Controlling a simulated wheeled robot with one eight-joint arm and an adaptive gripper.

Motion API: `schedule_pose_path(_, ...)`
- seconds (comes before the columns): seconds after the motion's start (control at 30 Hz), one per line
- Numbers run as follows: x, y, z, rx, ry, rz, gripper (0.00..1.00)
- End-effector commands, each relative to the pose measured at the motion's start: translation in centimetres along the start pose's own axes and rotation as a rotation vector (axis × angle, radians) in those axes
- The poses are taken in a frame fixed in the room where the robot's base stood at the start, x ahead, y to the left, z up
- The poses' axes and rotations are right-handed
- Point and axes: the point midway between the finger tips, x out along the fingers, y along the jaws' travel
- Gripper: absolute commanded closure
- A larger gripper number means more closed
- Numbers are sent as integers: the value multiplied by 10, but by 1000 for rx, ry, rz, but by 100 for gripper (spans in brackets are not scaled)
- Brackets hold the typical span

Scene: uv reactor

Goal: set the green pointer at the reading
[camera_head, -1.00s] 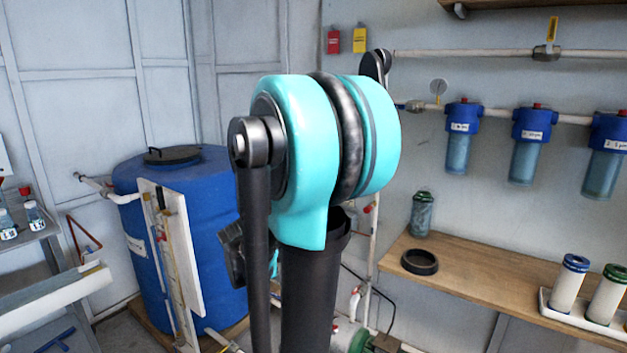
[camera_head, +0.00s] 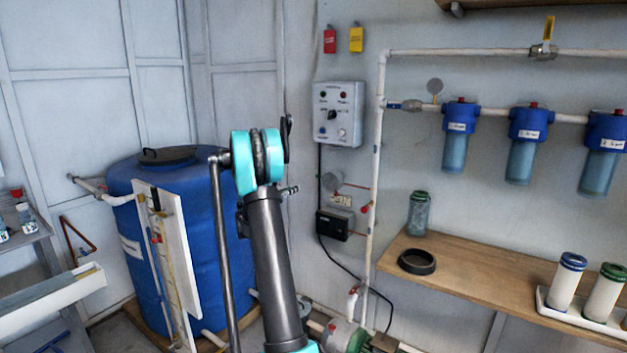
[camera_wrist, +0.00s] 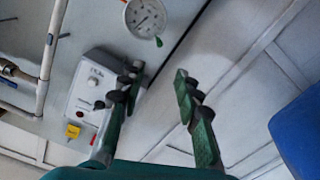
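A round white dial gauge (camera_wrist: 144,16) with a dark needle is at the top of the wrist view, cut by the edge. A small green tab (camera_wrist: 158,42), seemingly the green pointer, sticks out at its lower rim. The reading is too small to make out. My gripper (camera_wrist: 158,84) is open and empty, with its two green and black fingers apart. The gauge lies beyond the fingertips, not between them. In the head view a round gauge (camera_head: 331,182) shows below the control box, right of my arm; my gripper is mostly hidden there.
A grey control box (camera_head: 338,113) with a black knob is on the wall; it is also left of my fingers in the wrist view (camera_wrist: 88,90). A white pipe (camera_head: 374,160) runs beside it. A blue tank (camera_head: 180,220) stands left. A wooden bench (camera_head: 470,270) is right.

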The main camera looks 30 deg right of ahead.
Motion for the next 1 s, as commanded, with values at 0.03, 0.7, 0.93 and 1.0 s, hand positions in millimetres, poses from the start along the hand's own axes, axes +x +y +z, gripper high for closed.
schedule_pose_path(0.03, 4, -2, 0, 3, 10, 4, 66)
schedule_pose_path(0.7, 107, -1, -2, 4, 18, 10, 66)
schedule_pose_path(0.93, 149, -1, -3, 4, 18, 9, 66)
schedule_pose_path(1.0, 159, -2, -4, 4, 18, 8, 66)
